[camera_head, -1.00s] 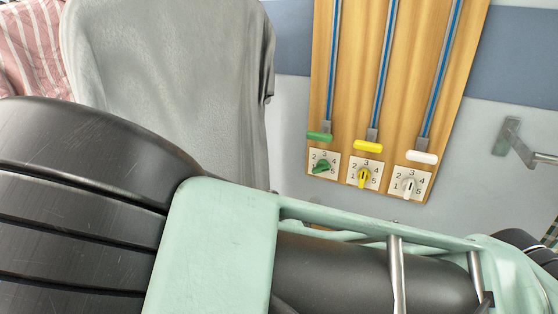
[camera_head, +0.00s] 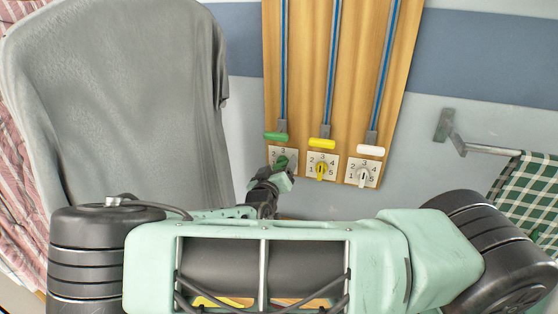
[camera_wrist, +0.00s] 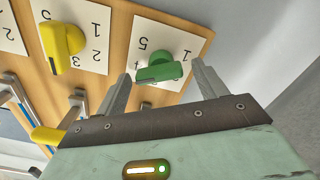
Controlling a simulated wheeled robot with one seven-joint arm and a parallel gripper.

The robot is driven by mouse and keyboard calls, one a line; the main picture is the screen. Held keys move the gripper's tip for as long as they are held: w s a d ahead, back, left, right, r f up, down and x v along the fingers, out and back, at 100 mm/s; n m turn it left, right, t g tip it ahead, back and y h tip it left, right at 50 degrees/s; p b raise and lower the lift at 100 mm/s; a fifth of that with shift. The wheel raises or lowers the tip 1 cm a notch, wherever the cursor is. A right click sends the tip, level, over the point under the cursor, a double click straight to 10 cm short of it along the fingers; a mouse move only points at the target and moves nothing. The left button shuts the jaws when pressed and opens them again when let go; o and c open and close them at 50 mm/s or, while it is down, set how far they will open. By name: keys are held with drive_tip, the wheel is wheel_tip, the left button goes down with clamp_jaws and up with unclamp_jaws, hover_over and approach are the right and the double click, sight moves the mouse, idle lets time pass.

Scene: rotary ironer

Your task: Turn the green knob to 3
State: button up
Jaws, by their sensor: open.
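The green knob (camera_wrist: 160,68) sits on a white dial card (camera_wrist: 178,35) on a wooden board. In the wrist view, my gripper (camera_wrist: 162,75) is open, with one finger on each side of the green knob and visible gaps between. I cannot tell which number the knob points to.
A yellow knob (camera_head: 321,171) and a white knob (camera_head: 363,175) sit to the right on the board. Green (camera_head: 276,136), yellow (camera_head: 321,144) and white (camera_head: 369,150) slider handles are just above. A grey-covered form (camera_head: 120,100) stands left; a wall bar (camera_head: 490,150) is right.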

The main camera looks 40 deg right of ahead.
drive_tip(key=shift+w+d, duration=0.35)
drive_tip(key=shift+d, duration=0.15)
drive_tip(key=c, duration=1)
drive_tip(key=shift+f, duration=0.1)
